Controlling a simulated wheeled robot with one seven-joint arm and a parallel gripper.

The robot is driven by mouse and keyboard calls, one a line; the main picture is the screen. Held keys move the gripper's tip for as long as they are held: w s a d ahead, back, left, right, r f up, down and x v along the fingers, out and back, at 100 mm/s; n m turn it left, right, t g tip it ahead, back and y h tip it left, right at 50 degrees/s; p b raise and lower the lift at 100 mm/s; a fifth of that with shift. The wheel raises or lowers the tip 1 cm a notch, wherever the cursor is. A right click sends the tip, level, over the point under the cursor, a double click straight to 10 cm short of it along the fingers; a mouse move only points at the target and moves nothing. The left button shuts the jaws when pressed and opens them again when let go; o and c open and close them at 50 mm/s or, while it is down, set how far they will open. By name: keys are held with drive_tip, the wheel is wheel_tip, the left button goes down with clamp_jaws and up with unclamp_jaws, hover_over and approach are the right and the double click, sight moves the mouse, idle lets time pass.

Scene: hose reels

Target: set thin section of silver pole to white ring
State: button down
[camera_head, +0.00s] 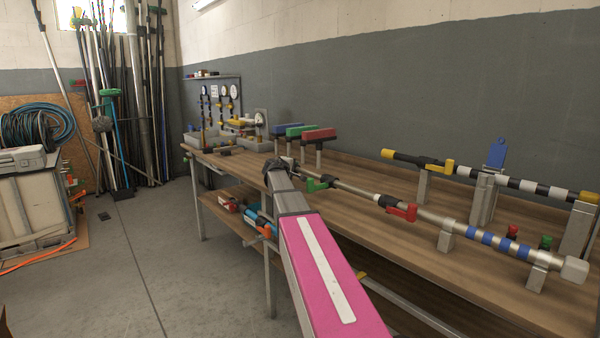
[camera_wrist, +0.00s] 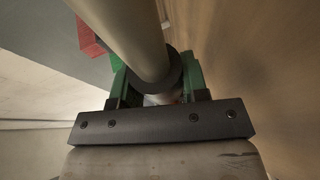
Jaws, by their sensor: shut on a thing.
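The silver pole (camera_head: 350,191) lies along the workbench on low metal stands. It has a green lever clamp (camera_head: 318,184), a red lever clamp (camera_head: 403,211), and a thicker right part with blue bands (camera_head: 490,241). My gripper (camera_head: 284,164) is at the pole's thin left end. In the wrist view, my gripper (camera_wrist: 157,85) has its green fingers on either side of a black collar (camera_wrist: 160,75) on a pale tube (camera_wrist: 125,28), shut on it. I cannot make out a white ring on the thin section; my gripper and arm hide part of that end.
A black-and-white pole (camera_head: 515,184) with yellow clamps rests on taller stands behind. Blue, green and red T-shaped blocks (camera_head: 303,131) stand just beyond my gripper. Grey bins (camera_head: 205,140) sit at the bench's far end.

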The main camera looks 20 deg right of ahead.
drive_tip(key=shift+w+a, duration=0.35)
drive_tip(key=shift+w, duration=0.55)
drive_tip(key=shift+s, duration=0.1)
drive_tip(key=c, duration=0.6)
unclamp_jaws()
drive_tip(key=shift+s, duration=0.1)
drive_tip(key=v, duration=1)
drive_tip(key=shift+s+a+r, duration=0.1)
drive_tip(key=shift+s+a, duration=0.1)
drive_tip(key=shift+a, duration=0.05)
